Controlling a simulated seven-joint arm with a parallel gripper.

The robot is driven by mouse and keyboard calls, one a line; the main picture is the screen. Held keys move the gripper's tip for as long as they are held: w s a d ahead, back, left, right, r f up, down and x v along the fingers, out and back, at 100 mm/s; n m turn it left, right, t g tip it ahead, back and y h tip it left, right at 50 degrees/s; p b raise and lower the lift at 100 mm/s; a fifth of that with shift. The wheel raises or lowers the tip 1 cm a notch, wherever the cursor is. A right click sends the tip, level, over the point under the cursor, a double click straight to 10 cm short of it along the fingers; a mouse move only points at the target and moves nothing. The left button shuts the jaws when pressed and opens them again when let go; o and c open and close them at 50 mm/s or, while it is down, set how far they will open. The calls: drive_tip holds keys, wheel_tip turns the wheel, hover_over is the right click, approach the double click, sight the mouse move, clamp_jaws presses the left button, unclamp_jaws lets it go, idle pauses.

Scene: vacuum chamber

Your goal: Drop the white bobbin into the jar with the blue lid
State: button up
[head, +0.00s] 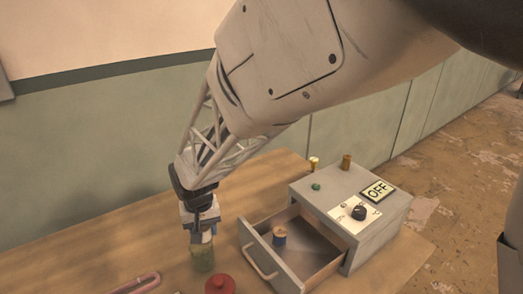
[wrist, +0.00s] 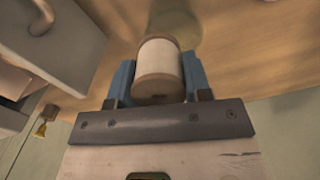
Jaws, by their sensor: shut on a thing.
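The white bobbin (wrist: 158,58) has pale thread and tan wooden ends. In the wrist view it sits between the two blue fingers of my gripper (wrist: 158,80), which is shut on it. In the head view my gripper (head: 202,230) points down and the bobbin's pale lower end (head: 207,238) shows under the fingers. A greenish, see-through jar (head: 202,260) stands on the table right below it. Its rounded outline shows blurred beyond the bobbin in the wrist view (wrist: 182,32). I cannot tell whether bobbin and jar touch. I see no blue lid clearly.
A red-topped thing (head: 220,284) stands just right of the jar. A grey box (head: 350,215) with an OFF sign has its drawer (head: 268,262) open, holding a small blue and tan thing (head: 279,236). A pinkish loop (head: 140,283) lies front left. The table's left is clear.

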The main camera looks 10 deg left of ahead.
drive_tip(key=o, duration=1)
drive_tip(key=shift+r, duration=3.9)
drive_tip(key=shift+d, duration=0.1)
